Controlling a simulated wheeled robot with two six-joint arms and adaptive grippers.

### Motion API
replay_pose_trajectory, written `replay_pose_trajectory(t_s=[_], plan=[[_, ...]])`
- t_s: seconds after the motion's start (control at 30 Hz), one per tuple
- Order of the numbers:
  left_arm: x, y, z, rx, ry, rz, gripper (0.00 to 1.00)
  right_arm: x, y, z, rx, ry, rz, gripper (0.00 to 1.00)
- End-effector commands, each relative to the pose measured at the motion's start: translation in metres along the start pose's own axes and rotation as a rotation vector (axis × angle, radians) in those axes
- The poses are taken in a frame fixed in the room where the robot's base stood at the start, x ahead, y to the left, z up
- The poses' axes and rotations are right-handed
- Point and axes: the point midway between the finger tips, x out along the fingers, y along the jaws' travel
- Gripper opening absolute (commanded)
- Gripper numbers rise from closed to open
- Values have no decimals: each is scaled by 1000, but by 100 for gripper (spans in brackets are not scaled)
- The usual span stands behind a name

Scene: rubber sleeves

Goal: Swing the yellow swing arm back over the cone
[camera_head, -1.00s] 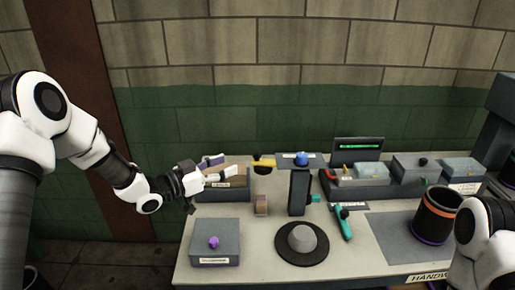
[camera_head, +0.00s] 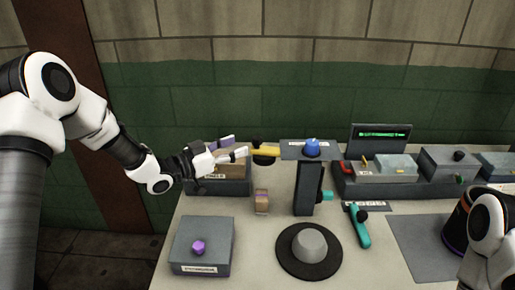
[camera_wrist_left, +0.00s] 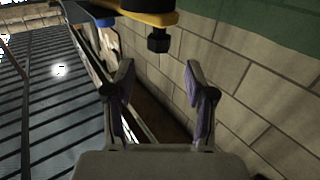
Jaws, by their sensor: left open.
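The yellow swing arm (camera_head: 265,151) lies at the back of the table, with a black knob at its side. A yellow and black part with a dark knob, likely the same arm, shows at the top of the left wrist view (camera_wrist_left: 148,18). A grey cone (camera_head: 310,243) stands on a round black base at the table's front. My left gripper (camera_head: 237,148) is just left of the yellow arm, fingers apart. In the left wrist view its fingers (camera_wrist_left: 158,85) have nothing between them. Whether it touches the arm cannot be told. My right gripper is out of view.
A dark upright post (camera_head: 308,188) stands between the cone and the back. A blue knob (camera_head: 312,148) sits on a grey plate right of the yellow arm. A grey box (camera_head: 203,245) with a purple knob is at front left. A teal-handled tool (camera_head: 360,228) lies right.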

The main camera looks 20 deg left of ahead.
Motion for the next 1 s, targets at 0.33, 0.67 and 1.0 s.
replay_pose_trajectory(t_s=[0.33, 0.67, 1.0], plan=[[55, 2, -4, 4, -1, 5, 55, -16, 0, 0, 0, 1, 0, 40], [78, 0, -1, 0, 1, 0, 55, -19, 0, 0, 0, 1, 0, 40], [77, 0, -1, 1, 0, 1, 0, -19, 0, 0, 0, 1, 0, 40]])
